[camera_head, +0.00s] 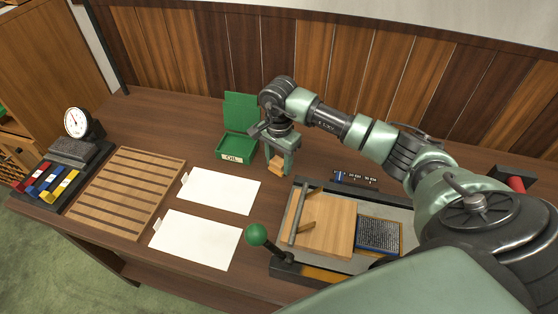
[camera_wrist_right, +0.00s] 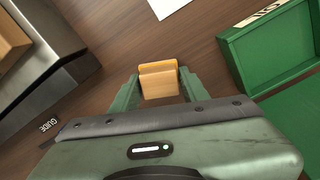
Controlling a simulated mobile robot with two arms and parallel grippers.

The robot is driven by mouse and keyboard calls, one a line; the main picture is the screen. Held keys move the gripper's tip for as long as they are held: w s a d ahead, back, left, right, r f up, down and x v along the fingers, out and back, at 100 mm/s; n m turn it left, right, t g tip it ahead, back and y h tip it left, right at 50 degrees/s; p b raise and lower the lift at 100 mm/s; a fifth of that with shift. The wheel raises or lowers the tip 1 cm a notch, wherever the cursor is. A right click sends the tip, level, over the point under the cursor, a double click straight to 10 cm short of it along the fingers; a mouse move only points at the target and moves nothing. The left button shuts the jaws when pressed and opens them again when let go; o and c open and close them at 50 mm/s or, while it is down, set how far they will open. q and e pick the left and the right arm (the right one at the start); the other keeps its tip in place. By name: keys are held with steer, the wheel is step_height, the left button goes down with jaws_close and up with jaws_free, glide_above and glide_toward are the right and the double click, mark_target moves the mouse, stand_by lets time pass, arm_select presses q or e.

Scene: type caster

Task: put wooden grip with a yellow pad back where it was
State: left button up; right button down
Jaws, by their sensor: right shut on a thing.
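The wooden grip with a yellow pad (camera_wrist_right: 158,84) is a small light-wood block with an orange-yellow layer along its far edge. It sits between the two green fingers of my right gripper (camera_head: 278,162), which is shut on it. In the head view the grip (camera_head: 276,160) shows small below the gripper body, just right of the green OIL box. I cannot tell whether its underside touches the table. My left gripper is not in view.
The green OIL box (camera_head: 233,157) stands close left of the gripper. A casting device with a wooden board (camera_head: 325,232) and green ball lever (camera_head: 256,234) lies in front. White sheets (camera_head: 219,191), a slatted wooden rack (camera_head: 130,190) and a dial scale (camera_head: 78,124) are left. Bare table lies between.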

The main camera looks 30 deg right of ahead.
mark_target(279, 160)
steer(key=shift+f, duration=0.2)
steer(key=c, duration=0.7)
jaws_free()
steer(key=shift+c, duration=0.2)
steer(key=shift+r, duration=0.1)
steer(key=shift+r, duration=0.5)
step_height(279, 160, up, 11)
steer(key=b, duration=0.2)
steer(key=shift+r+b, duration=0.15)
steer(key=shift+b, duration=0.25)
